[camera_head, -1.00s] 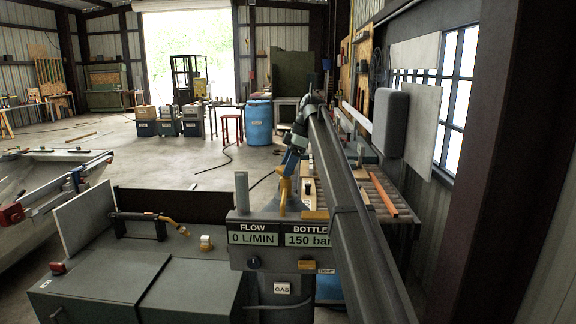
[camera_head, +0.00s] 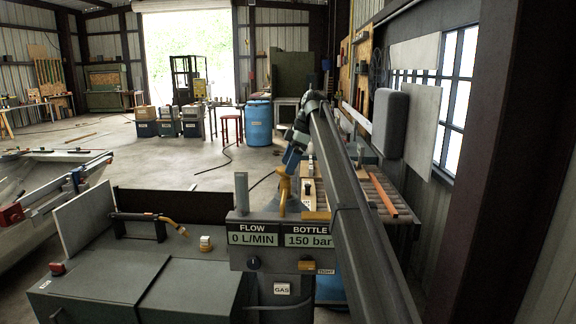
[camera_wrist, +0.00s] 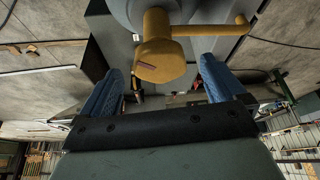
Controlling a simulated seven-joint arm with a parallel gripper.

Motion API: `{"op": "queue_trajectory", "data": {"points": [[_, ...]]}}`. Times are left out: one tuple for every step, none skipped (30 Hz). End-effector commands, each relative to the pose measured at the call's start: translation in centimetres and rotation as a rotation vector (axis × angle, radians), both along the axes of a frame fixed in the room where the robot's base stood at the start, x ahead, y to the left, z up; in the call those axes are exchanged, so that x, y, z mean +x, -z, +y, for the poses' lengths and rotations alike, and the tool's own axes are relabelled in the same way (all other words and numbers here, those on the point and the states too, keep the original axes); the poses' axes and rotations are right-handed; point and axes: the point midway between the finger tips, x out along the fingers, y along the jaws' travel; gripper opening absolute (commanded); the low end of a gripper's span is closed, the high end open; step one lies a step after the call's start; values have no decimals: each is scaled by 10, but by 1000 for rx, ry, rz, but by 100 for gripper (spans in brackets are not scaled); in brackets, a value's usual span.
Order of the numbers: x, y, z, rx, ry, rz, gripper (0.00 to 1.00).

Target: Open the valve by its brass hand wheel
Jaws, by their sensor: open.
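The brass-yellow valve part (camera_head: 283,190) stands upright behind the gauge panel in the head view. In the wrist view its blunt faceted end (camera_wrist: 160,62) shows large at the top centre, with a thin bar reaching out to the right. I cannot make out a full wheel rim. My gripper (camera_wrist: 163,85) is open, its two blue fingers apart, with the faceted end between them in the picture. Contact is not visible. In the head view my gripper (camera_head: 292,158) is small, just above the yellow part and partly hidden by my arm.
The gauge panel (camera_head: 281,238) reads flow 0 L/MIN and bottle 150 bar. A grey bench with a torch (camera_head: 150,217) lies to the left. A roller rack (camera_head: 383,192) stands to the right. A blue barrel (camera_head: 259,122) stands behind on open floor.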

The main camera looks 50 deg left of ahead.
Motion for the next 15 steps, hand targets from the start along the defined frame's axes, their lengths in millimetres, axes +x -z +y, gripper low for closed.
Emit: {"op": "queue_trajectory", "data": {"points": [[3,-7,-1,1,0,-1,97],[4,-10,-2,1,0,-1,97],[6,-16,-3,1,0,-1,97],[7,-20,-4,1,0,-1,97],[9,-24,-5,1,0,-1,97],[11,-30,-6,1,0,-1,97],[12,-34,-7,1,0,-1,97],[13,-38,-8,1,0,-1,97],[15,-43,-9,1,0,-1,97],[16,-46,-10,1,0,-1,97],[17,-49,-10,0,0,0,97],[18,-52,-11,0,-1,0,97],[18,-54,-12,0,-1,0,97],[19,-56,-13,0,-1,0,97],[19,-57,-13,0,-1,0,97]]}}
